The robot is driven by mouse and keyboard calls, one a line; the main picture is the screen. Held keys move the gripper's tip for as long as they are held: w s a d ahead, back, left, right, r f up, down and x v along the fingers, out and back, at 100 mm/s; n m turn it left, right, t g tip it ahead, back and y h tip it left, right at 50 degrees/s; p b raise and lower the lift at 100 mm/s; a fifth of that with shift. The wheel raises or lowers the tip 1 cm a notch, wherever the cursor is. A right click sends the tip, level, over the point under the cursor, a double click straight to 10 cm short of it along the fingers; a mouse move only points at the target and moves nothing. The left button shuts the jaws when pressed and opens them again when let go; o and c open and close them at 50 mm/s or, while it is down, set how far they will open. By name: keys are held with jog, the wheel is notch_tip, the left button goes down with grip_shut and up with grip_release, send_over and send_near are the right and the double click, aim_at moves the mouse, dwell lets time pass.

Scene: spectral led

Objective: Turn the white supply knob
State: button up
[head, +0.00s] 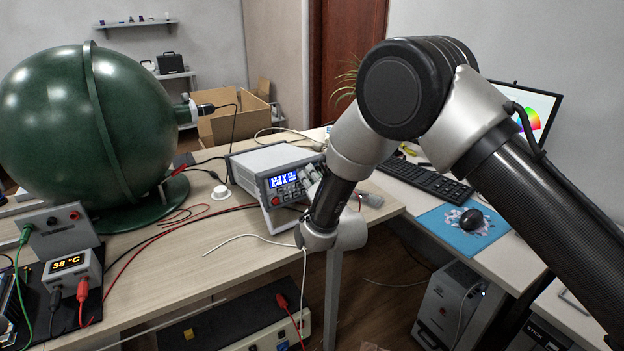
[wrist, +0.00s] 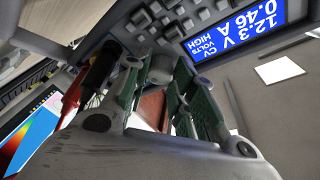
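The power supply (head: 262,168) is a grey box at the back middle of the wooden desk, its blue display lit. The display also shows in the wrist view (wrist: 250,22), upside down, reading 12.3 V and 0.46 A. My gripper (head: 312,180) is at the supply's right front, hiding part of that panel. In the wrist view, the two green-padded fingers of my gripper (wrist: 162,80) stand apart on either side of a pale round knob (wrist: 160,68). The fingertips are very close to its sides; I cannot tell whether they touch. The knob is hidden in the head view.
A red plug (wrist: 72,95) and a black plug (wrist: 101,66) are close to the left finger. A large green sphere (head: 85,125) stands left on the desk. A white round piece (head: 221,192) lies left of the supply. Loose cables cross the desk (head: 190,262).

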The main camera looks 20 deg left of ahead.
jog(key=c, duration=0.3)
jog(key=n+y, duration=0.1)
jog(key=n, duration=0.1)
jog(key=n+y, duration=0.1)
jog(key=n, duration=0.2)
jog(key=shift+w+d+f, duration=0.1)
jog(key=shift+f, duration=0.05)
jog(key=o, duration=1)
jog(key=shift+o, duration=0.2)
